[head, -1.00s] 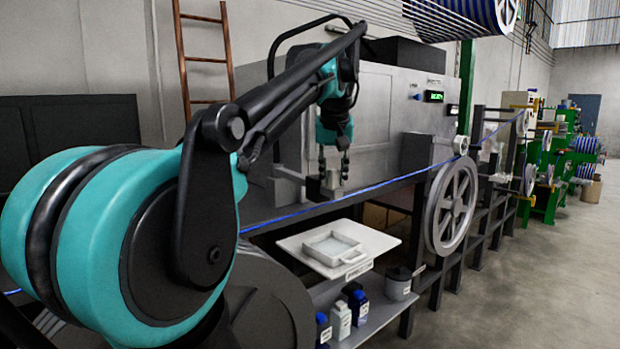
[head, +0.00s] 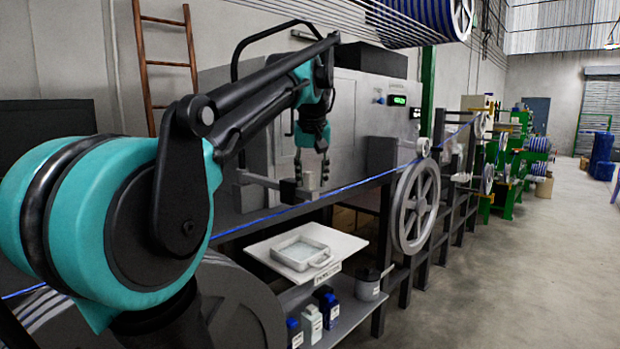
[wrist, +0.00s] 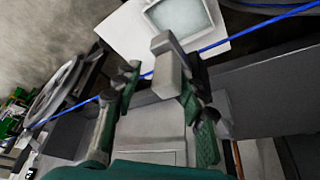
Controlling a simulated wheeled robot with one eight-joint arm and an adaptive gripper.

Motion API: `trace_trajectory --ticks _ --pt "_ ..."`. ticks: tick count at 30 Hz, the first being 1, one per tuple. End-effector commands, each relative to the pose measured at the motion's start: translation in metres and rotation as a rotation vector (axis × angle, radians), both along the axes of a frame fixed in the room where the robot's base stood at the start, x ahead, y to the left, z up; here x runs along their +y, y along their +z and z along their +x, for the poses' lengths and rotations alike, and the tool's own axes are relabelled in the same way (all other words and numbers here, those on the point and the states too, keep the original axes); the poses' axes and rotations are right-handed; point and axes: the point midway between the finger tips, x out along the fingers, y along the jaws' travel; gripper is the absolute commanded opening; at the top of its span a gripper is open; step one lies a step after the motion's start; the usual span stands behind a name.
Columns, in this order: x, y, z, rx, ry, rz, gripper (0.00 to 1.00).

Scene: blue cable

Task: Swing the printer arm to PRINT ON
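The printer arm (head: 262,181) is a grey bar reaching out from the grey machine above the blue cable (head: 290,211), with a pale upright block (head: 309,181) at its end. My gripper (head: 310,167) points down just over that block. In the wrist view my gripper (wrist: 158,86) has its two fingers apart, with the pale block (wrist: 168,66) between them. The right finger is close against the block, and a gap shows beside the left finger. Whether either finger touches it, I cannot tell. No PRINT ON label is readable.
A white board with a shallow tray (head: 300,254) sits below the cable. Several bottles (head: 312,324) and a grey pot (head: 367,284) stand on a low shelf. A large grey wheel (head: 414,206) is to the right. Open floor (head: 535,270) lies at the right.

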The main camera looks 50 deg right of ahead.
Motion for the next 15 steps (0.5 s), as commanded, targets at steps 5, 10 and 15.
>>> trace_trajectory --ticks 5,10,15 --pt "0.002 0.000 0.000 -0.001 0.001 0.003 0.41" --pt "0.004 0.008 -0.002 -0.001 0.002 0.004 0.41" --pt "0.012 0.035 -0.010 -0.001 0.000 0.004 0.41"
